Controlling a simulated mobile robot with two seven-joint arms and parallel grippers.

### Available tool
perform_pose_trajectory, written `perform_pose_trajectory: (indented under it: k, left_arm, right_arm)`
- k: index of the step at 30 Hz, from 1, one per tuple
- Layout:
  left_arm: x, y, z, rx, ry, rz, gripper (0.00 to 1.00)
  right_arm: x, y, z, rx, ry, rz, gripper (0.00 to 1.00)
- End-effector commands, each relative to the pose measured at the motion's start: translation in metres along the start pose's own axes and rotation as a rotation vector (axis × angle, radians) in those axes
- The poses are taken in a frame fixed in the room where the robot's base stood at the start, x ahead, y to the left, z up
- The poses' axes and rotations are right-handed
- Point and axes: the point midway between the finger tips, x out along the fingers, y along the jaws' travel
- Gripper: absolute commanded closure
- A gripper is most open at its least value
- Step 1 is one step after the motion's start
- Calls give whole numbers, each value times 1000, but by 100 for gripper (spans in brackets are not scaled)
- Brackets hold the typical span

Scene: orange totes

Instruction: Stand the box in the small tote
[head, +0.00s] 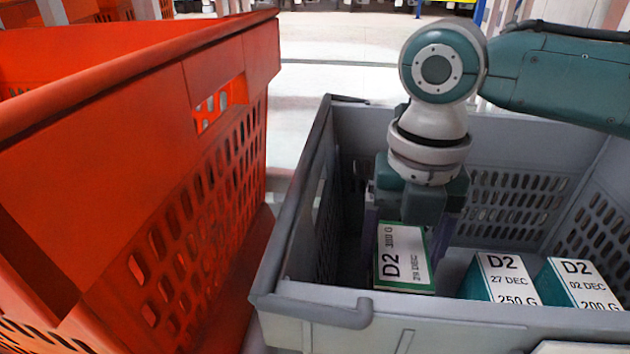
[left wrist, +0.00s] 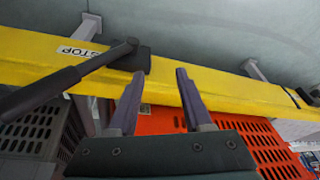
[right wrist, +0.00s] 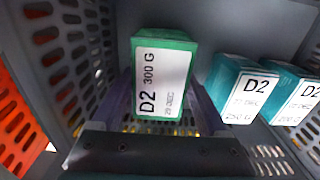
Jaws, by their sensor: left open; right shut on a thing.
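A green and white box labelled D2 300 G (head: 402,258) is inside the grey tote (head: 322,312), near its left side. My right gripper (head: 412,218) reaches down into this tote and is shut on the box. The right wrist view shows the box (right wrist: 164,80) between the two fingers, its label facing the camera. I cannot tell whether the box touches the tote floor. My left gripper (left wrist: 155,100) is open and empty, seen only in its wrist view, in front of a yellow beam (left wrist: 225,87).
Two teal and white D2 boxes, one marked 250 G (head: 502,278) and one 200 G (head: 580,283), stand to the right in the grey tote. A large orange tote (head: 120,130) stands on the left, its wall higher in view. A narrow gap separates the totes.

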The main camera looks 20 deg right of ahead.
Motion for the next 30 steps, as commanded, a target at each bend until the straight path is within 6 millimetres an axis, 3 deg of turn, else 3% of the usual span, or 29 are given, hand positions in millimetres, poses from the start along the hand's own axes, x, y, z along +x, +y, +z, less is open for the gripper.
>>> perform_pose_trajectory:
  k: [1, 15, 16, 22, 30]
  left_arm:
    - [6, 0, 2, 0, -1, 0, 50]
    - [4, -1, 2, 3, -1, -2, 50]
    - [4, -1, 2, 4, -1, -3, 50]
    - [4, -2, 2, 8, -2, -7, 50]
    - [3, -2, 2, 9, -2, -7, 50]
  right_arm:
    - [7, 0, 0, 0, 0, 1, 88]
    - [11, 0, 0, 1, -1, 0, 88]
    - [12, 0, 0, 1, -1, 0, 22]
    - [11, 0, 0, 1, -1, 0, 0]
    - [9, 0, 0, 0, -1, 0, 0]
